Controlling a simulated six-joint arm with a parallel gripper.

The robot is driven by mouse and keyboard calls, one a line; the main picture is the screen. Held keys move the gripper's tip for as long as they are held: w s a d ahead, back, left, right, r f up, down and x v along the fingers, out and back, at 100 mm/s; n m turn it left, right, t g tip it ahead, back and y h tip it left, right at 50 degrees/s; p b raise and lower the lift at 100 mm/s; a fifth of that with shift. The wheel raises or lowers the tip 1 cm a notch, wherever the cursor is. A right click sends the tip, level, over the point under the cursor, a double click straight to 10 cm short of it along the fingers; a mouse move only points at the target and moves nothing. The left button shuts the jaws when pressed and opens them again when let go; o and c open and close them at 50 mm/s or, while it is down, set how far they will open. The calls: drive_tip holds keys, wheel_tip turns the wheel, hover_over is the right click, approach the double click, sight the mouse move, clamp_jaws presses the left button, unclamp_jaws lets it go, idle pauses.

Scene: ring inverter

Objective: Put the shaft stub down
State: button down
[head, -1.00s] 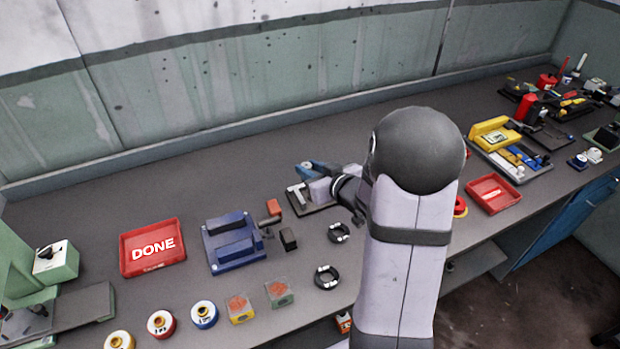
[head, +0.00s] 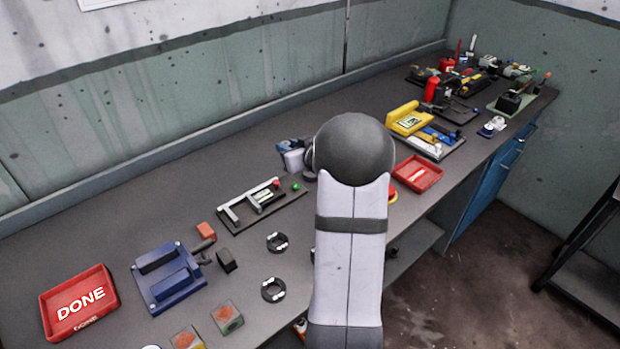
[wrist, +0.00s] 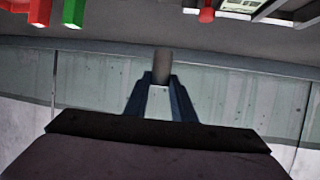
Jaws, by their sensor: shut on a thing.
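The shaft stub (wrist: 162,64) is a short grey cylinder. In the wrist view it sits between the tips of my gripper (wrist: 160,84), which is shut on it. It stands out past the fingertips, with the wall behind it. In the head view my gripper (head: 288,146) is at the back of the bench, behind the dark fixture plate with silver bars (head: 237,222). My arm covers part of the gripper there, and I cannot make out the stub in that view.
A blue fixture (head: 168,275) and a red DONE tray (head: 47,308) are at the left. Two black rings (head: 277,243) lie in front of the plate. A red tray (head: 418,174) and a yellow device (head: 408,118) are at the right. Bare bench shows left of the gripper.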

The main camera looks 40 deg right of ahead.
drive_tip(key=s+d+m+h, duration=0.1)
drive_tip(key=d+m+h, duration=0.1)
drive_tip(key=d, duration=0.6)
drive_tip(key=shift+f+b, duration=0.3)
drive_tip(key=shift+f, duration=4.55)
drive_tip(key=shift+d+f, duration=0.1)
drive_tip(key=shift+f, duration=0.1)
drive_tip(key=c, duration=1.5)
unclamp_jaws()
drive_tip(key=shift+s, duration=0.1)
